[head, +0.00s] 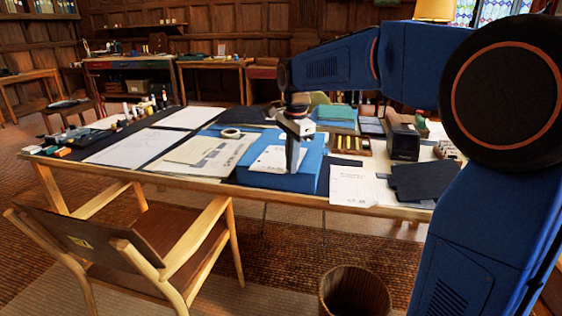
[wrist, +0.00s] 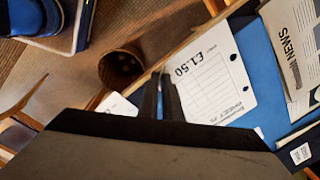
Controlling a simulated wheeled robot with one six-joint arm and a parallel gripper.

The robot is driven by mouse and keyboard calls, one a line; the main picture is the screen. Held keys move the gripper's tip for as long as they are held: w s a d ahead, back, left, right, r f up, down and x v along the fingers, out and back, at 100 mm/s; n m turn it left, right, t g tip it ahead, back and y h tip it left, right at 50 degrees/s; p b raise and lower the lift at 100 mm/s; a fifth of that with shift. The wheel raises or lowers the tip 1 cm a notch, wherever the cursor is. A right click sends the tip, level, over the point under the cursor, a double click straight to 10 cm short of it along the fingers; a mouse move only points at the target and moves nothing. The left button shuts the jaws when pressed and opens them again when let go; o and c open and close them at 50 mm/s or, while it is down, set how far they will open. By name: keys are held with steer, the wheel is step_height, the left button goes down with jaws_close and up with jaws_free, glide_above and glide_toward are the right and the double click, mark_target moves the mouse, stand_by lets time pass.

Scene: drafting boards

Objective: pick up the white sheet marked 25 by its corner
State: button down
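A white sheet (wrist: 212,75) printed £1.50, with a ruled table and punched holes, lies on a blue surface in the wrist view. In the head view a white sheet (head: 268,158) lies on a blue box (head: 270,181) near the table's front edge; its print is too small to read. My gripper (head: 292,170) points down over this sheet's right part. In the wrist view my gripper's fingertips (wrist: 160,72) are close together at the sheet's left corner. Whether they grip its edge is hidden.
A newspaper (wrist: 295,45) lies beside the sheet. More papers (head: 352,187) and dark sheets (head: 415,180) lie right of the box. A tape roll (head: 231,133) is behind it. A chair (head: 150,245) and waste basket (head: 354,291) stand in front of the table (head: 130,176).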

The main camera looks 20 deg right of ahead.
steer(key=shift+r, duration=3.3)
